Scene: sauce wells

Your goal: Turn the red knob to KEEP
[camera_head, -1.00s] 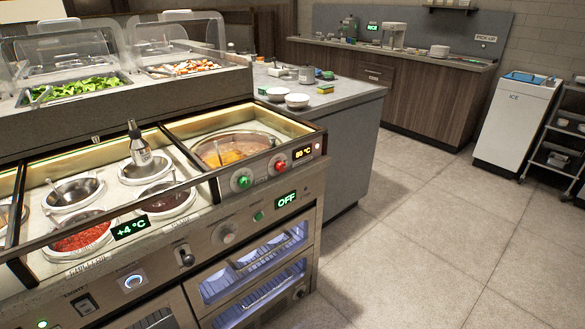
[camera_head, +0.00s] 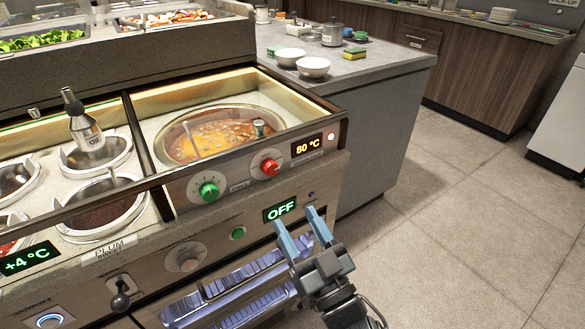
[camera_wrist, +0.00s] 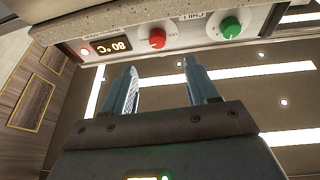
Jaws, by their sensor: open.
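The red knob (camera_head: 270,167) sits on the front panel of the counter, between the green knob (camera_head: 209,191) and a display reading 80 °C (camera_head: 307,146). Marks around the red knob are too small to read. My gripper (camera_head: 301,224) is open and empty, below and to the right of the red knob and apart from it. In the wrist view the red knob (camera_wrist: 157,39) is beyond the two blue fingers (camera_wrist: 160,73), with the green knob (camera_wrist: 231,27) to its right.
Above the knobs is a round pot of soup (camera_head: 222,134) in a well. A lower panel has an OFF display (camera_head: 280,210) and a green button (camera_head: 237,233). White bowls (camera_head: 313,68) stand on the grey side counter. The floor at the right is clear.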

